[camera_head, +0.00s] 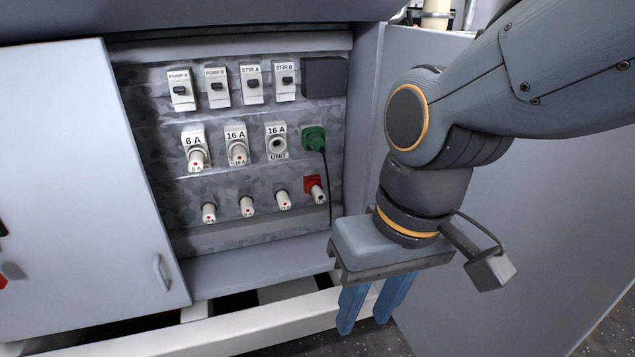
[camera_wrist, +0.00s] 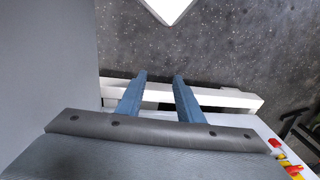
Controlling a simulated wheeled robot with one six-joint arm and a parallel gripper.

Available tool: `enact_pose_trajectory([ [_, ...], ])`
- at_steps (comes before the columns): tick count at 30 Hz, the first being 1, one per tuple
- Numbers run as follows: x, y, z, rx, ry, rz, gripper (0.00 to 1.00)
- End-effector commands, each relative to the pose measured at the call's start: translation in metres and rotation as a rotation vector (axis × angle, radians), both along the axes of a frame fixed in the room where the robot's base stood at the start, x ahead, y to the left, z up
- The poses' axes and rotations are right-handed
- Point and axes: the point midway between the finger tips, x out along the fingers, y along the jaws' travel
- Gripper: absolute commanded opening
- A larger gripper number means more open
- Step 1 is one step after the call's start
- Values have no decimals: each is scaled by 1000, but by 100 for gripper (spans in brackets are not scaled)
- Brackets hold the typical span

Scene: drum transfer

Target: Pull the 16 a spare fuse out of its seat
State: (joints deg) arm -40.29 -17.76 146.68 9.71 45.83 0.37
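The lower row of the open cabinet holds three white fuses, a left one (camera_head: 209,212), a middle one (camera_head: 247,206) and a right one (camera_head: 284,200). Their ratings are too small to read, so I cannot tell which is the 16 A spare. Above them, a 6 A seat (camera_head: 194,141) and a 16 A seat (camera_head: 235,135) each hold a fuse. The seat marked 16 A UNIT (camera_head: 277,129) shows a dark open hole. My gripper (camera_head: 363,323) points down, right of and below the fuses. Its blue fingers are apart and empty, also in the wrist view (camera_wrist: 160,78).
A red holder (camera_head: 313,181) with a fuse sits right of the lower row. A green plug (camera_head: 314,138) trails a dark cable. Several breakers (camera_head: 217,87) line the top. The cabinet door (camera_head: 80,180) stands open at left; a white rail (camera_head: 250,328) runs below.

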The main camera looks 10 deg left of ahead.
Motion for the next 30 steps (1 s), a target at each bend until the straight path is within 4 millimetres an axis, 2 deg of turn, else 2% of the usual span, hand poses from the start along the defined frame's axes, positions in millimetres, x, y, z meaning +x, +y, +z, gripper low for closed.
enact_pose_trajectory([
  [4, 10, 8, -5, 14, -26, 25, 45],
  [7, 35, 28, -18, 44, -96, 86, 45],
  [11, 87, 65, -42, 98, -262, 219, 45],
  [15, 147, 107, -69, 130, -488, 386, 45],
  [21, 222, 155, -99, 97, -835, 607, 45],
  [27, 274, 187, -125, -29, -1189, 810, 45],
  [30, 290, 196, -136, -126, -1358, 896, 45],
])
